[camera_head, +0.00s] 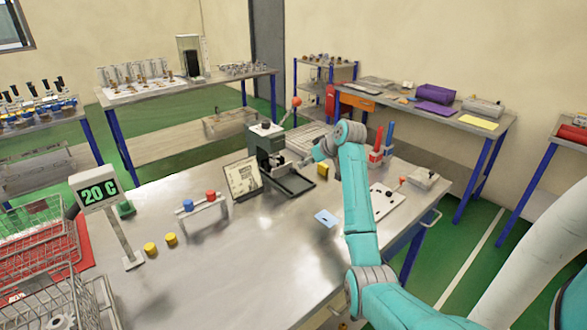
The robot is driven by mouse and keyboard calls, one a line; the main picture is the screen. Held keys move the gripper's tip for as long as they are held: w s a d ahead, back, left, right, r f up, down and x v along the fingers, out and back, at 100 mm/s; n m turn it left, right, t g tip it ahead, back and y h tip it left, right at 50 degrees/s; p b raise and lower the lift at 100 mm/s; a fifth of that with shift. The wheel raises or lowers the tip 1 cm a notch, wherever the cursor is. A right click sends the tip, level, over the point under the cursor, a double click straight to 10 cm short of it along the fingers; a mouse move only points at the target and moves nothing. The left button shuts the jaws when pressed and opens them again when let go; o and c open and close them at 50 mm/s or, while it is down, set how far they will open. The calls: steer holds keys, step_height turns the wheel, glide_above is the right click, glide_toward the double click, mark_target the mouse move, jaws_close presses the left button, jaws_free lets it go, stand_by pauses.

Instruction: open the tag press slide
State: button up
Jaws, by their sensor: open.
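The tag press (265,140) is a small grey-green machine on the metal table, with a lever ending in a red ball (296,101). A dark flat tray-like part, which looks like its slide (294,185), sticks out low at the press's front right. My gripper (304,162) is at the end of the teal arm, just right of the press and above the far side of that part. It is open and looks empty. It is small in the picture, so I cannot tell whether a finger touches the press or slide.
A framed panel (242,178) stands close left of the press. A rack with blue and red knobs (203,203) is further left. The front table middle is clear.

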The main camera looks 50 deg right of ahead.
mark_target(295, 170)
steer(key=x, duration=0.9)
jaws_close()
